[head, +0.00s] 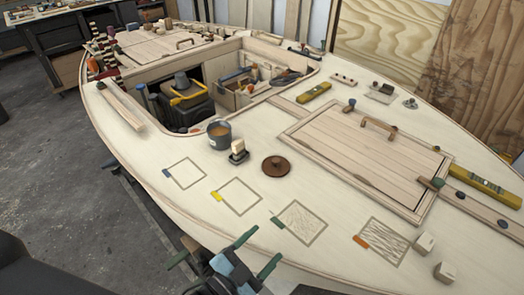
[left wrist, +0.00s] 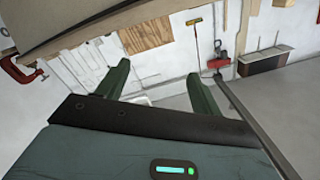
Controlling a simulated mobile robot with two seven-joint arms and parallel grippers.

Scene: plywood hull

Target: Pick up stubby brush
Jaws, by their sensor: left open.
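A small block with a pale wooden top and a dark base (head: 238,152) stands upright on the pale deck, just right of the grey pot. It looks like the stubby brush, though it is too small to be sure. My left gripper (head: 269,242) is at the near edge of the hull, open and empty, well in front of the block and apart from it. In the left wrist view its two green fingers (left wrist: 160,88) stand wide apart with only the wall and floor beyond. My right gripper is not in view.
A grey pot (head: 219,133) and a brown round lid (head: 276,166) flank the block. An open cockpit well with tools lies behind. A panelled hatch (head: 365,155) is at right. Outlined sample squares (head: 238,197) lie along the near deck. Two pale blocks (head: 425,244) sit at right.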

